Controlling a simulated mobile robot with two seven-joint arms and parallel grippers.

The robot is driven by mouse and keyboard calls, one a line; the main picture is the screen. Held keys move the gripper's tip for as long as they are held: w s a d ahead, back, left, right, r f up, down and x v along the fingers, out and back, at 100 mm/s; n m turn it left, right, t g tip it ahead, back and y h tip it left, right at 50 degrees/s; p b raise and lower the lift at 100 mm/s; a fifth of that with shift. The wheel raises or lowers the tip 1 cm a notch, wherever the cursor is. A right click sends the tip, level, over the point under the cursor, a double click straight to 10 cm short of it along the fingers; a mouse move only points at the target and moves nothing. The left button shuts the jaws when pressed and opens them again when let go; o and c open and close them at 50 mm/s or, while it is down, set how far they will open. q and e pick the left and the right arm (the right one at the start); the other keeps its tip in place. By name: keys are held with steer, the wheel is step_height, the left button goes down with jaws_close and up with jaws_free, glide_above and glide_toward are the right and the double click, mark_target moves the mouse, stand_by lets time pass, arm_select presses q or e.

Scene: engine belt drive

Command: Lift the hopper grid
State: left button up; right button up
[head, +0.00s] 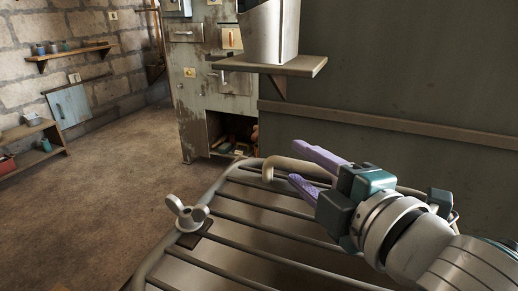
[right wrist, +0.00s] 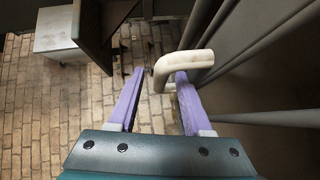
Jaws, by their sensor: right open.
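The hopper grid (head: 250,222) is a metal frame with several parallel bars, lying across the lower middle of the head view. A bent beige handle (head: 283,163) rises at its far edge. It also shows in the right wrist view (right wrist: 186,66), by the tip of the right-hand finger. My right gripper (head: 308,165), with purple fingers, is open at the handle. In the right wrist view the handle's bent end reaches into the space between the fingertips (right wrist: 154,75); I cannot tell whether a finger touches it. My left gripper is not in view.
A grey wing nut (head: 187,214) stands on the grid's left side. A wall shelf (head: 275,65) with a metal container (head: 268,30) is above the far edge. A worn cabinet (head: 205,90) stands behind. The floor at left is clear.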

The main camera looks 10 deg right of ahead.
steer(key=shift+w+a, duration=0.1)
steer(key=shift+w, duration=0.3)
steer(key=shift+c, duration=0.3)
jaws_close()
stand_by(0.9)
